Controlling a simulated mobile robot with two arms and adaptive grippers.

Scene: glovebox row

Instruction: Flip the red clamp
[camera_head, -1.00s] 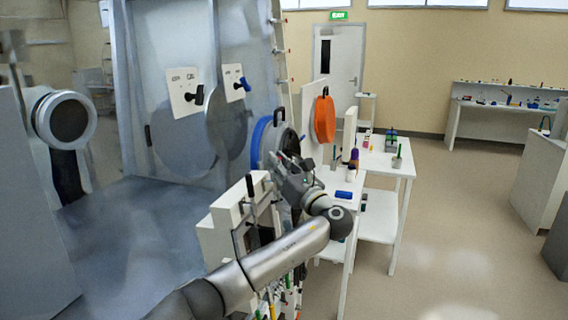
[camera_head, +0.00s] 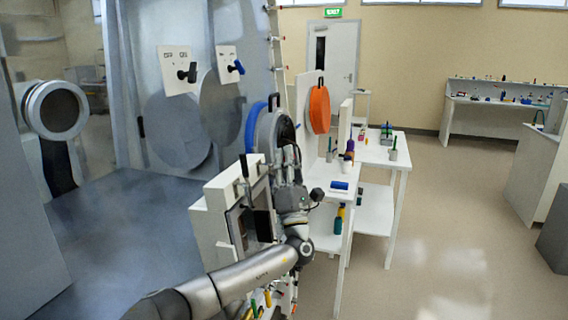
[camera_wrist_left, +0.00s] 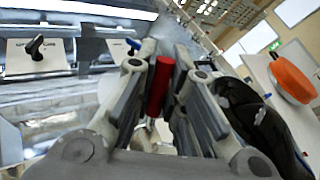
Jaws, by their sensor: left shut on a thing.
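The red clamp (camera_wrist_left: 160,86) shows in the left wrist view as a red cylindrical handle standing between the two fingers. My left gripper (camera_wrist_left: 163,75) is shut on it. In the head view my left gripper (camera_head: 287,158) is in front of the grey round port cover beside the blue ring, and its own body hides the red clamp there. The clamp's lower end and its mounting are mostly hidden by the fingers. My right gripper is in neither current view.
A grey round cover (camera_head: 268,130) and blue ring (camera_head: 253,128) are close to the gripper. An orange disc (camera_head: 320,110) hangs on a white panel to the right. A white table (camera_head: 380,154) with small items stands beyond.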

